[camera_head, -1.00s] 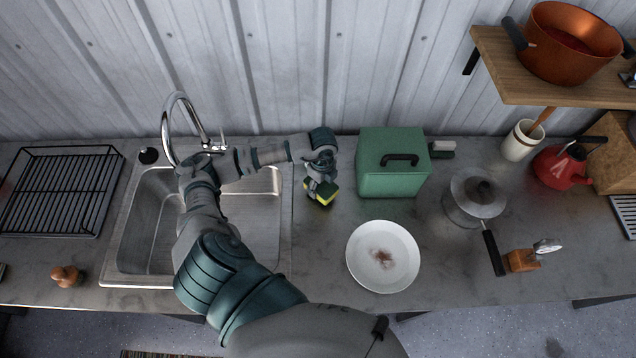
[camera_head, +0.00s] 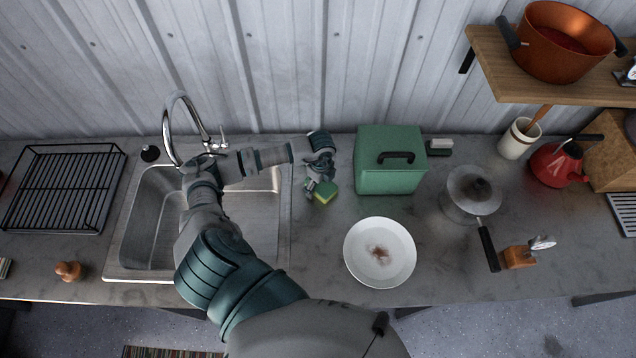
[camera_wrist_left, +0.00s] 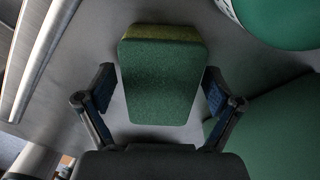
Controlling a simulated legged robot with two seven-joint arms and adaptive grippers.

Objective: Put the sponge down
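The sponge (camera_head: 325,193) is green with a yellow layer and rests on the metal counter between the sink and the green box. In the left wrist view the sponge (camera_wrist_left: 160,82) shows its green face, with a yellow-green edge at the far end. My left gripper (camera_head: 318,188) is right at the sponge in the head view. In the wrist view the fingers of my left gripper (camera_wrist_left: 160,95) stand apart on both sides of the sponge, with gaps visible between them and it. My right gripper is not in view.
The green box (camera_head: 390,165) stands just right of the sponge. The sink (camera_head: 150,225) with its faucet (camera_head: 180,120) is to the left. Counter around the plate is clear.

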